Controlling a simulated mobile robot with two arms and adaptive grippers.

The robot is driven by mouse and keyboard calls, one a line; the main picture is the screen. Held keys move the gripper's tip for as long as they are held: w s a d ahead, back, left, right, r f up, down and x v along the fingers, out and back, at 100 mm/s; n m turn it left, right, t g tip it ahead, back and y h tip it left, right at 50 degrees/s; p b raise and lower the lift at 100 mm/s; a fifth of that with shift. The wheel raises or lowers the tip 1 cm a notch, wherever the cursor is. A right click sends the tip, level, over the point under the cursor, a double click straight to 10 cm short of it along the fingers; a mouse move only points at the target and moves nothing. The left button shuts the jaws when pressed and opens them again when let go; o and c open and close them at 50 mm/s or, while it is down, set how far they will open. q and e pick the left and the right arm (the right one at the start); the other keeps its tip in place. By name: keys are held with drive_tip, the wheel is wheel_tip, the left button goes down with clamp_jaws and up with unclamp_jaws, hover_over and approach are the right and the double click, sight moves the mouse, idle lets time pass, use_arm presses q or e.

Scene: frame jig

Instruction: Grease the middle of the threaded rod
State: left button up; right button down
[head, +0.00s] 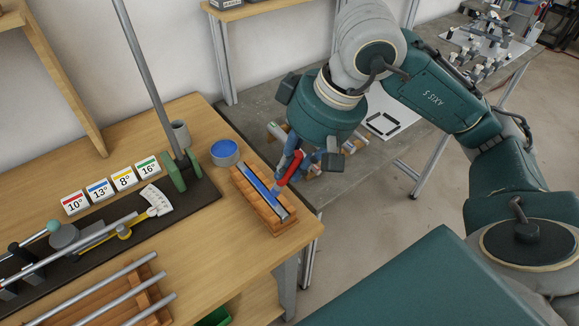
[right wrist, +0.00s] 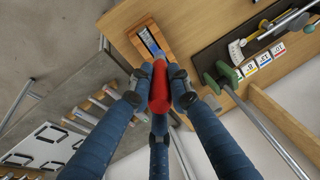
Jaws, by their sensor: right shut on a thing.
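My right gripper (head: 298,160) is shut on a red cylindrical tool (head: 290,169), which slants down toward a wooden block. The red body also shows between the fingers in the right wrist view (right wrist: 160,86). The wooden block (head: 272,214) lies near the table's right edge, with a long blue strip (head: 259,184) and a thin dark line along its top. I cannot tell the threaded rod apart from these. The tool's lower end is over or close to the block's right side; contact cannot be told. A blue-topped round tin (head: 224,152) stands behind the block. My left gripper is not in view.
A green-based stand (head: 180,175) with a tall pole, numbered cards (head: 99,189) and a yellow gauge (head: 130,227) are left of the block. Bare rods (head: 118,284) lie on a wooden rack at lower left. A grey table (head: 262,101) stands behind.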

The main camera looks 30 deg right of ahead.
drive_tip(key=shift+r, duration=0.65)
drive_tip(key=shift+p+v, duration=0.65)
drive_tip(key=shift+v, duration=0.2)
drive_tip(key=shift+a+r, duration=0.1)
drive_tip(key=shift+r, duration=0.25)
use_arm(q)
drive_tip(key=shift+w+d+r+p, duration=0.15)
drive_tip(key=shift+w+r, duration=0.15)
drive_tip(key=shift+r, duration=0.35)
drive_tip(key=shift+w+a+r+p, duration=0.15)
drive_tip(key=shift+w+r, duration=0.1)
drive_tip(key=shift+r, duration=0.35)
use_arm(e)
drive_tip(key=shift+w+r, duration=0.2)
drive_tip(key=shift+r, duration=0.05)
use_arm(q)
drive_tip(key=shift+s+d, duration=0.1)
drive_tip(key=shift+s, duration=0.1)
use_arm(e)
drive_tip(key=shift+s, duration=0.1)
